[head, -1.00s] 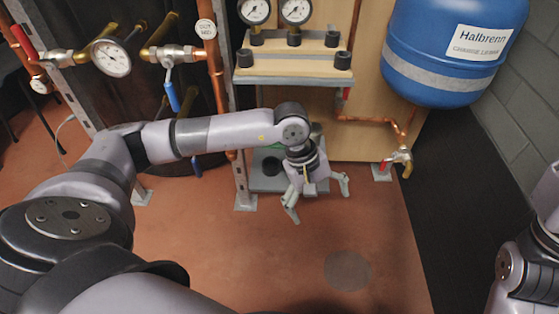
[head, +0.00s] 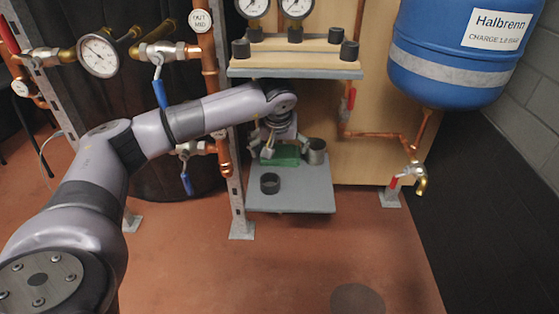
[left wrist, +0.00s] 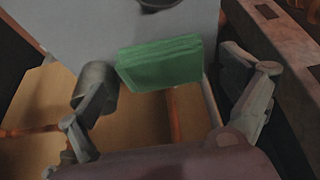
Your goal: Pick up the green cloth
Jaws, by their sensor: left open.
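The green cloth (head: 281,155) is a folded block on the grey lower shelf (head: 292,197), towards its back. It shows in full in the left wrist view (left wrist: 160,62). My left gripper (head: 280,152) is at the cloth with its fingers spread. In the left wrist view the open fingers (left wrist: 170,105) stand on either side of the cloth, with visible gaps, and nothing is held. My right gripper is out of view.
A dark cup (head: 270,184) stands at the shelf's front left, and a grey metal cup (head: 316,151) stands right of the cloth. An upper shelf (head: 295,70) with gauges overhangs. A metal post (head: 237,190) rises at the left. The floor in front is clear.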

